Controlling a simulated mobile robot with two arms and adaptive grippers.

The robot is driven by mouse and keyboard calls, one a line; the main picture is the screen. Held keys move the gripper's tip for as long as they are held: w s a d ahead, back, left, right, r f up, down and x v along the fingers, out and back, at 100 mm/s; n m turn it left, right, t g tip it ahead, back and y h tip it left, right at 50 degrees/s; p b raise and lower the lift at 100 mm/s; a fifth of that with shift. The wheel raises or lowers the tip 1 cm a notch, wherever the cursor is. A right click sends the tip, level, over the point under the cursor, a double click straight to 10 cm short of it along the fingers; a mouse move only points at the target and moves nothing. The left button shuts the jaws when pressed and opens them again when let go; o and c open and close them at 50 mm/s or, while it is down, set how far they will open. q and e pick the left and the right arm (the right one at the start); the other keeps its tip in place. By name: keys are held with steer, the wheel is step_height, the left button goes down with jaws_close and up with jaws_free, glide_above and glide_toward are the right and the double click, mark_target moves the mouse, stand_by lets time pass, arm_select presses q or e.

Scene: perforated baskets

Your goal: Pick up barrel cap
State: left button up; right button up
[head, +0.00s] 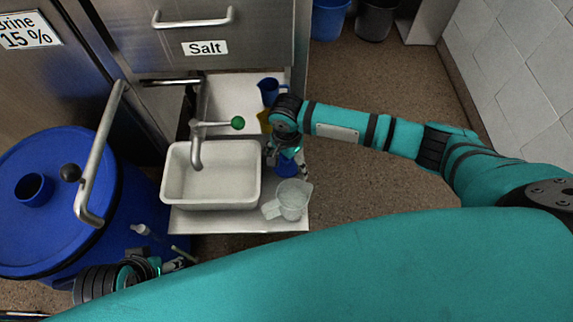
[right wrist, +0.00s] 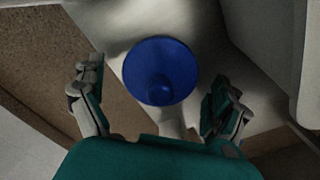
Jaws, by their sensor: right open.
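The blue barrel (head: 85,215) stands at the left in the head view. A short blue round piece (head: 33,189) sits on its lid; I cannot tell whether it is the cap or an open neck. My right gripper (head: 287,164) is over the shelf, with a blue round item (head: 287,170) at its fingers.
A white sink tub (head: 212,199) and a clear measuring jug (head: 292,199) stand near the right gripper. A blue jug (head: 269,91) is behind it. A tap with a green knob (head: 238,123) rises over the tub. A metal pipe (head: 105,150) stands by the barrel.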

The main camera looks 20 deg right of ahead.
steer(key=c, duration=1.2)
